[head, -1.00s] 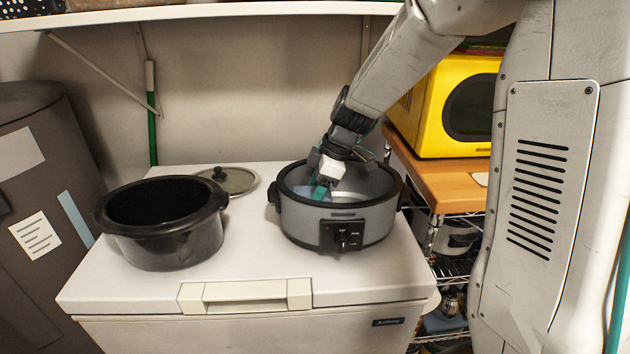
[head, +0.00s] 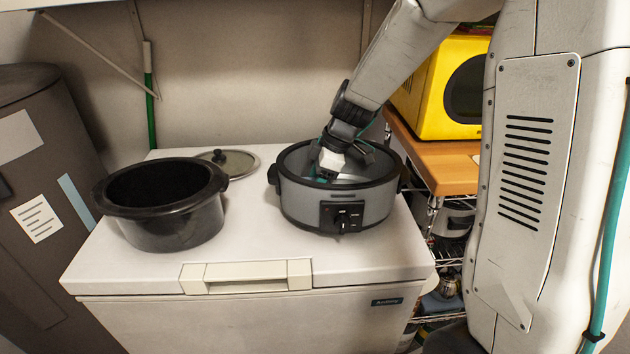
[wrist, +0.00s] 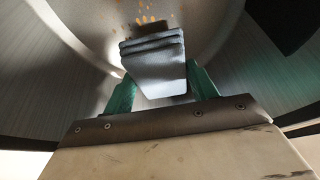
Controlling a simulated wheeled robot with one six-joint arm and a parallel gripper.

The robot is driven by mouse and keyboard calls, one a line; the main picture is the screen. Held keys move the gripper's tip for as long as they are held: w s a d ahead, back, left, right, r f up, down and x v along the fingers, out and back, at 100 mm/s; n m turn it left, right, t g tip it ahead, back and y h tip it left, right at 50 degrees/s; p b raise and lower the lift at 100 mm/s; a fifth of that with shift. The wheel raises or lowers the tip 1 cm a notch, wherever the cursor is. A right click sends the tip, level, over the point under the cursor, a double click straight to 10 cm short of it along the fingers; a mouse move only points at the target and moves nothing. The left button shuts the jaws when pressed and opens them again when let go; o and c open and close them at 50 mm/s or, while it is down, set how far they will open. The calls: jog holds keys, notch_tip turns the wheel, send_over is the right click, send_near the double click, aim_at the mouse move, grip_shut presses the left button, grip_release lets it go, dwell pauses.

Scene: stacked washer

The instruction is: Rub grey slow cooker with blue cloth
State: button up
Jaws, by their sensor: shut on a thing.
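The grey slow cooker (head: 300,207) stands on the white chest top, open, with a black rim and a front control knob. My gripper (head: 322,178) reaches down inside it. In the wrist view, the green fingers of my gripper (wrist: 160,90) are shut on the folded blue cloth (wrist: 155,75), which looks grey-blue here. The cloth is just above or against the cooker's inner surface; I cannot tell whether it touches. Small orange-brown spots (wrist: 150,19) show on that surface beyond the cloth. In the head view the cloth is mostly hidden by the gripper and the rim.
A black pot (head: 170,228) stands left of the cooker on the white chest (head: 250,250). A glass lid (head: 232,163) lies behind it. A yellow microwave (head: 430,100) sits on a wooden-topped rack at the right. A shelf overhangs the back.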

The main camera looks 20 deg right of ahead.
jog(key=shift+f, duration=1)
